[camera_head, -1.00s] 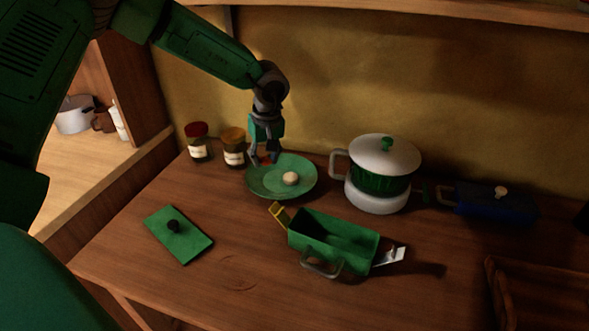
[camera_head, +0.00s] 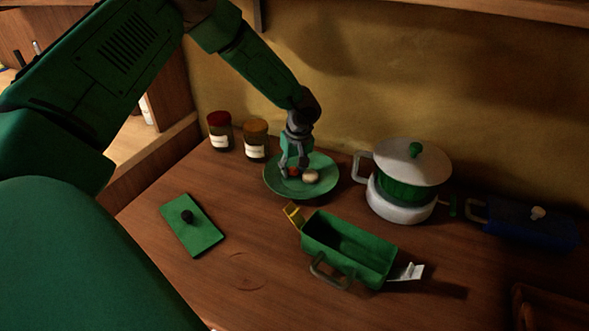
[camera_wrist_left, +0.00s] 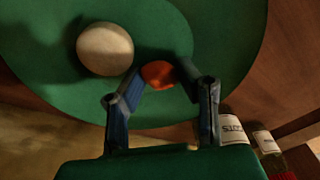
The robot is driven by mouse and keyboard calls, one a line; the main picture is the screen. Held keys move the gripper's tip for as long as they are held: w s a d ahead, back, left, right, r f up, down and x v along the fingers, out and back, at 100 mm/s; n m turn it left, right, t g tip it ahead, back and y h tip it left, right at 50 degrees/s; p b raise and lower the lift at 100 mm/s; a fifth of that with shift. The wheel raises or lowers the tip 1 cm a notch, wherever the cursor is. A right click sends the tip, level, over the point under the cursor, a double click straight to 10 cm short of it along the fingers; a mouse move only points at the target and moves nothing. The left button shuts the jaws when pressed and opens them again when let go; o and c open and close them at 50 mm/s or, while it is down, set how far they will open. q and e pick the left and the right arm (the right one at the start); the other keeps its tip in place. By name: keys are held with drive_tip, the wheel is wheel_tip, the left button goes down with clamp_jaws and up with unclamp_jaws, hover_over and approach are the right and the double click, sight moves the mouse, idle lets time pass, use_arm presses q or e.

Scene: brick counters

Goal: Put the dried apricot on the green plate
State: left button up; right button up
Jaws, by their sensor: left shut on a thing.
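The green plate (camera_head: 317,182) stands on the wooden counter near the back wall, with a pale round thing (camera_head: 310,175) on it. My left gripper (camera_head: 293,170) is over the left part of the plate, fingers pointing down. It is shut on the orange-red dried apricot (camera_head: 292,172). In the left wrist view the apricot (camera_wrist_left: 158,74) sits between the fingertips, close above or touching the green plate (camera_wrist_left: 215,60); I cannot tell which. The pale round thing (camera_wrist_left: 105,49) is beside it. My right gripper is not in view.
Two jars, one red-lidded (camera_head: 219,131) and one orange-lidded (camera_head: 256,139), stand left of the plate. A lidded pot (camera_head: 408,172) stands to its right. A green open dish (camera_head: 345,250) lies in front, a green lid (camera_head: 191,225) at left, and a blue dish (camera_head: 530,222) at right.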

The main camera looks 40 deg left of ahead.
use_arm(q)
drive_tip(key=shift+a+f, duration=0.2)
drive_tip(key=shift+a, duration=0.1)
drive_tip(key=shift+f, duration=0.1)
drive_tip(key=shift+s+d+f, duration=0.15)
drive_tip(key=shift+d+f, duration=0.05)
drive_tip(key=shift+f, duration=0.05)
drive_tip(key=shift+c, duration=0.2)
drive_tip(key=o, duration=0.9)
drive_tip(key=shift+f, duration=0.1)
drive_tip(key=shift+r, duration=0.65)
drive_tip(key=r, duration=0.4)
drive_tip(key=d+r, duration=0.1)
drive_tip(key=r, duration=0.6)
drive_tip(key=shift+d+r, duration=0.3)
drive_tip(key=shift+d, duration=0.05)
